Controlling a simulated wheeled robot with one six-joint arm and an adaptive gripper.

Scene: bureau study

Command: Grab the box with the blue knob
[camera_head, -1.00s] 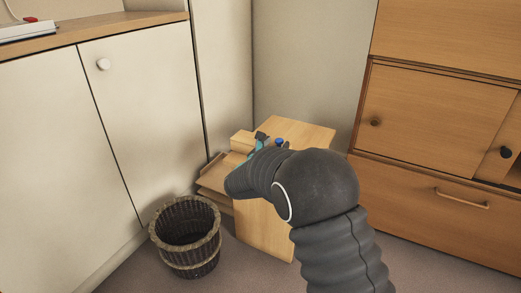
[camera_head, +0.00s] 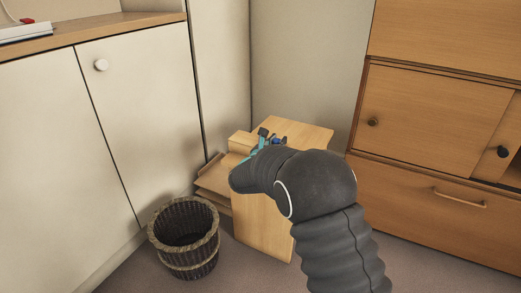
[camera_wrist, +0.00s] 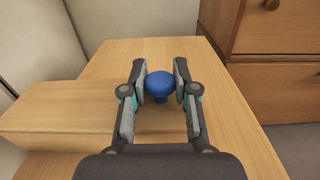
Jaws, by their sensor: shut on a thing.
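The round blue knob (camera_wrist: 160,84) stands between the two fingers of my gripper (camera_wrist: 160,76) in the wrist view. My gripper is shut on this knob. In the head view, my gripper (camera_head: 269,139) is over the light wooden box-like unit (camera_head: 262,225), and only a bit of blue shows beside its fingers. The unit's pale wooden top (camera_wrist: 128,60) spreads under and beyond the knob in the wrist view. My wrist hides part of the unit in the head view, and the knob's base is mostly hidden.
Wooden trays (camera_head: 212,183) and a wicker basket (camera_head: 184,240) stand left of the unit. A white cupboard (camera_head: 140,120) is at left, a wooden cabinet (camera_head: 430,110) at right. Walls close the corner behind.

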